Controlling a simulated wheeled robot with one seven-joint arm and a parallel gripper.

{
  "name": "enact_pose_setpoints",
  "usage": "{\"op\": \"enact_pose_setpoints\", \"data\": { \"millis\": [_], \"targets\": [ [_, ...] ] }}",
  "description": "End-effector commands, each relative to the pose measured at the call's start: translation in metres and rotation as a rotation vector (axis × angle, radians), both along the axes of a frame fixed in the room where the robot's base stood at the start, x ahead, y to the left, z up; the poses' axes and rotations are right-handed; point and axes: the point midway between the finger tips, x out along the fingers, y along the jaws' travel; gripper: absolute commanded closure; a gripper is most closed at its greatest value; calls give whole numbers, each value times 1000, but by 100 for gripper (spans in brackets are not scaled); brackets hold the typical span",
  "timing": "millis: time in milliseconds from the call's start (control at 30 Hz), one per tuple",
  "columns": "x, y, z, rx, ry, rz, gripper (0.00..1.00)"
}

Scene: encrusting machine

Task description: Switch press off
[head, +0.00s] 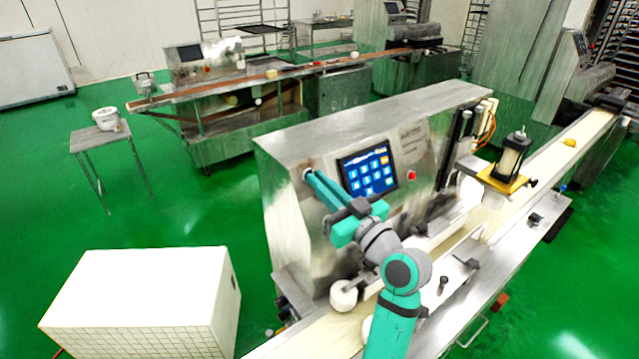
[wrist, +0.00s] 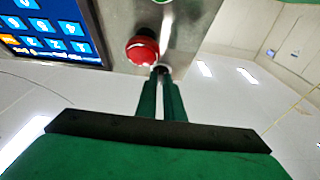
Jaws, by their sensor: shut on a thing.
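The press is a steel machine (head: 290,190) with a blue touch screen (head: 368,172) on its front panel; the screen (wrist: 50,30) is also at the upper left of the wrist view. My gripper (head: 311,178) reaches the panel left of the screen in the head view. In the wrist view, the fingers of my gripper (wrist: 160,76) are close together, shut on a small dark switch part, mostly hidden at their tips. A red round button (wrist: 142,48) sits right beside the fingertips. Another red button (head: 411,174) is right of the screen in the head view.
A conveyor belt (head: 575,140) runs along the front of the press. A white box (head: 140,300) stands at the lower left. A small table (head: 98,137) with a white tub (head: 106,118) stands farther left. Green floor is clear between them.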

Motion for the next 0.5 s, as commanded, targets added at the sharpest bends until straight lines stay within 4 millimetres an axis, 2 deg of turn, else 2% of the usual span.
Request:
{"op": "enact_pose_setpoints", "data": {
  "millis": [500],
  "targets": [
    [5, -8, 6, -344, -259, 208, 100]
  ]
}}
